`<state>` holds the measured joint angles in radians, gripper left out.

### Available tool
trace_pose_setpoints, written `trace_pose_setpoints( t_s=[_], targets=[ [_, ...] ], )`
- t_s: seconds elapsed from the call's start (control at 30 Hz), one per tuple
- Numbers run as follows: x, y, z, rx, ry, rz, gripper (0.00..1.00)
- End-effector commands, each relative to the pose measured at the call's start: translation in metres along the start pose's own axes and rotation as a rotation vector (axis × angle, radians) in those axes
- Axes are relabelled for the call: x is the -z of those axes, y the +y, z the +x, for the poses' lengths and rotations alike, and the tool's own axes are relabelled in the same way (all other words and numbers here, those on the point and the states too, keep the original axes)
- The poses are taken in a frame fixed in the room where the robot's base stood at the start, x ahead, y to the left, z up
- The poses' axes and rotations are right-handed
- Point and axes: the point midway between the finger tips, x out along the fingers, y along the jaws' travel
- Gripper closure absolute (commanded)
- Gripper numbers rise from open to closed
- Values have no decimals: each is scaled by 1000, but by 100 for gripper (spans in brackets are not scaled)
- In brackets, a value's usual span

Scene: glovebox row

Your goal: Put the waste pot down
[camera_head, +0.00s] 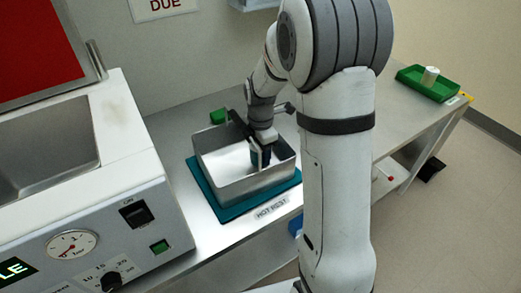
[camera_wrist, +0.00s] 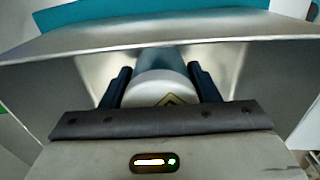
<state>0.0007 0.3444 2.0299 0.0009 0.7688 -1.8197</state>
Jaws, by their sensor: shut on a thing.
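The waste pot (camera_wrist: 162,88) shows in the wrist view as a white round thing with a yellow warning label. My gripper (camera_wrist: 160,80) is shut on it, one dark finger on each side. In the head view my gripper (camera_head: 261,158) reaches down into an open metal bin (camera_head: 243,185), and the pot cannot be made out there. The bin's walls surround the pot in the wrist view. I cannot tell whether the pot touches the bin floor.
The bin stands on a teal mat (camera_head: 228,213) labelled "HOT REST" on a steel bench (camera_head: 185,135). A machine (camera_head: 100,215) with a gauge and switch is at left. A green tray (camera_head: 418,84) with a white container (camera_head: 430,75) is at far right. A small green block (camera_head: 217,116) lies behind the bin.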

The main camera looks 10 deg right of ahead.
Motion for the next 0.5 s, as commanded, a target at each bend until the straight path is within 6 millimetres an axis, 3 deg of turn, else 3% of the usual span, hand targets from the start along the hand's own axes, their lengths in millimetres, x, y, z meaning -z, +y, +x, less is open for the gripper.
trace_pose_setpoints(
  t_s=[0.2, 0.23, 0.5],
  targets=[
    [0, 0, 3, -1, 0, -1, 72],
    [0, 0, 2, 0, 0, -1, 44],
    [0, 0, 2, 0, 0, -1, 23]
  ],
)
